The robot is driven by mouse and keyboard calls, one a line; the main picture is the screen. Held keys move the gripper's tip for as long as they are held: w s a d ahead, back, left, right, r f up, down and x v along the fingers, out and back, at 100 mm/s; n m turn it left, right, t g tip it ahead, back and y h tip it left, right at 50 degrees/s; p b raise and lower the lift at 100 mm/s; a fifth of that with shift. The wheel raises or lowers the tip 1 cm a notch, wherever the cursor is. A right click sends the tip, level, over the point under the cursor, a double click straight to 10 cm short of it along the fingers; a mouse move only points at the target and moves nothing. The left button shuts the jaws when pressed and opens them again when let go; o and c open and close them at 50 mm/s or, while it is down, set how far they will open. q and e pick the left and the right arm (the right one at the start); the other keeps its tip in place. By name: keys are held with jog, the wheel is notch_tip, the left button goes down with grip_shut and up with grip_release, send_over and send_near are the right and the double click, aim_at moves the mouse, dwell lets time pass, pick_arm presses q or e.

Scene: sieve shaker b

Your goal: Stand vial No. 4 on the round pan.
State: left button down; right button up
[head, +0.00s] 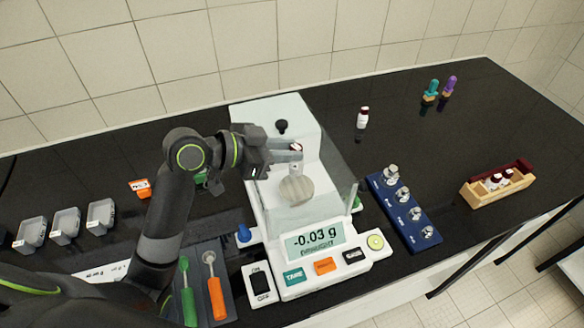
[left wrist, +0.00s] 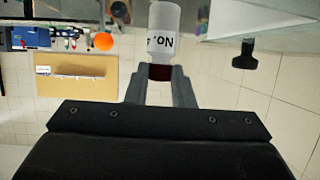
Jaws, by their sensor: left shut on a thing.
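My left gripper (head: 292,156) is inside the glass draft shield of the balance and is shut on a white vial with a dark red cap (head: 297,149). The vial also shows in the left wrist view (left wrist: 178,22), with the fingers around its cap end. Its label reads "NO."; the figure is not clearly readable. In the head view the vial appears above the round pan (head: 296,190), a pale disc. I cannot tell the exact gap between them. My right gripper is not in view.
The shield's glass walls (head: 338,180) stand close around the gripper. A blue block with metal weights (head: 405,210) and a wooden vial rack (head: 498,184) are at right.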

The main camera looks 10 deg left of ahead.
pick_arm(q)
jog(key=f, duration=0.5)
jog(key=shift+w+d+p, duration=0.15)
jog(key=shift+d+p, duration=0.05)
jog(key=shift+p, duration=0.2)
jog(key=shift+a+f, duration=0.1)
jog(key=shift+f, duration=0.1)
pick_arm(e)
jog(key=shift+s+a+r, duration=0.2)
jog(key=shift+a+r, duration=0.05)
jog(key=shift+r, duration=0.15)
pick_arm(q)
jog(key=shift+f, duration=0.1)
jog(key=c, duration=1.7)
grip_release()
jog(key=shift+f, duration=0.1)
jog(key=o, duration=0.4)
jog(key=shift+o, duration=0.2)
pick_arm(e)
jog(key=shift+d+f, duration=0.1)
pick_arm(q)
jog(key=shift+r, duration=0.2)
